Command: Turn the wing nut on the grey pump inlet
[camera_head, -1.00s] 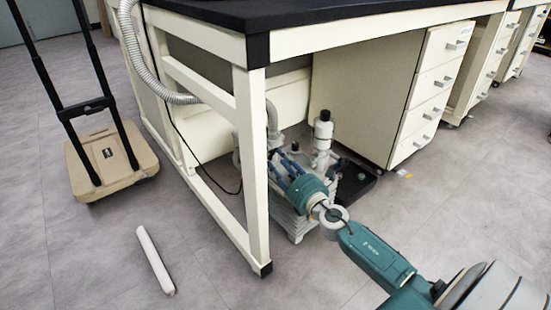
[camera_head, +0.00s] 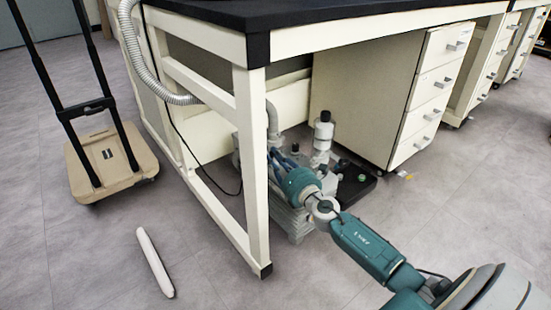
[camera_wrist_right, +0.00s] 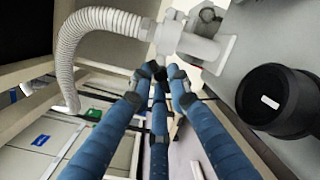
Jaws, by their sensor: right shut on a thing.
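The grey pump (camera_head: 290,222) stands on the floor under the bench, partly behind the front bench leg. Its pale grey inlet fitting (camera_wrist_right: 172,38) shows in the right wrist view, joined to a ribbed hose (camera_wrist_right: 88,32). My right gripper (camera_head: 277,158) reaches in from the right, and its blue fingers are at the inlet. In the right wrist view the fingertips (camera_wrist_right: 158,74) come together just below the fitting, shut on a small part there. The wing nut is mostly hidden by the fingertips, and its angle cannot be told. My left gripper is not in view.
The bench leg (camera_head: 253,170) stands close left of my right gripper. A black-capped cylinder (camera_head: 323,132) rises right of the inlet, and its cap looms in the wrist view (camera_wrist_right: 272,98). A drawer cabinet (camera_head: 425,90) is behind. A white rod (camera_head: 154,262) lies on the floor.

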